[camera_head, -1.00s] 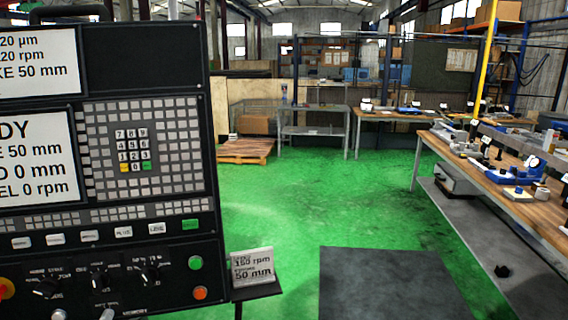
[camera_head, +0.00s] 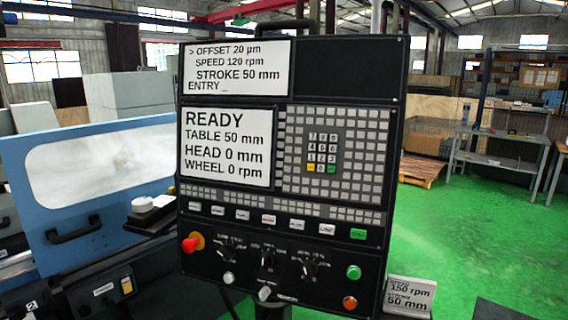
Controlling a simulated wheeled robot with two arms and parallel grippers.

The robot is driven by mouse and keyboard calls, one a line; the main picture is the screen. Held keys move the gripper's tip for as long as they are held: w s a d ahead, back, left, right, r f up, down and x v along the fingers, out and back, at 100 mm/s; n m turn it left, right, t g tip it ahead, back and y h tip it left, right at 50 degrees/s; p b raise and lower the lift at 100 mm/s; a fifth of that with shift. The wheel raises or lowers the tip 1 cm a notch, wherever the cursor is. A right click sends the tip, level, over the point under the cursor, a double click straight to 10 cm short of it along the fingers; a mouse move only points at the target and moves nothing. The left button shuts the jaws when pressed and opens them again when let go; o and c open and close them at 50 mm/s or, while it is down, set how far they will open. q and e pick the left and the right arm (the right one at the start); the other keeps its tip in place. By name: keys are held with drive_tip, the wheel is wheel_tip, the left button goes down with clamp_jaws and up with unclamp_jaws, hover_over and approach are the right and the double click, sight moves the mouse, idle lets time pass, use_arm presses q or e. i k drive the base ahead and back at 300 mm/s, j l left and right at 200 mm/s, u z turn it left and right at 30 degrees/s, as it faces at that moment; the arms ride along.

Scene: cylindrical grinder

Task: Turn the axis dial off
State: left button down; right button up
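The black control panel stands upright in the middle of the view. Its lower part carries a row of three black rotary dials: a left dial (camera_head: 228,247), a middle dial (camera_head: 267,257) and a right dial (camera_head: 310,265). Their labels are too small to read, so I cannot tell which is the axis dial or where each one points. A screen (camera_head: 227,147) reads READY, TABLE 50 mm, HEAD 0 mm, WHEEL 0 rpm. Neither of my grippers is in view.
A red emergency knob (camera_head: 190,243) is left of the dials; green (camera_head: 353,272) and orange (camera_head: 349,302) buttons are right. A sign (camera_head: 410,296) stands beside the panel. The blue grinder (camera_head: 50,220) is at the left. Green floor (camera_head: 470,235) is open at the right.

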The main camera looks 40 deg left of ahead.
sight(267, 259)
drive_tip(key=k+j+u, duration=0.1)
drive_tip(key=j, duration=0.25)
drive_tip(key=k+j+u, duration=0.25)
drive_tip(key=j, duration=0.45)
drive_tip(key=k+j+u, duration=0.1)
drive_tip(key=j, duration=0.25)
drive_tip(key=k, duration=0.05)
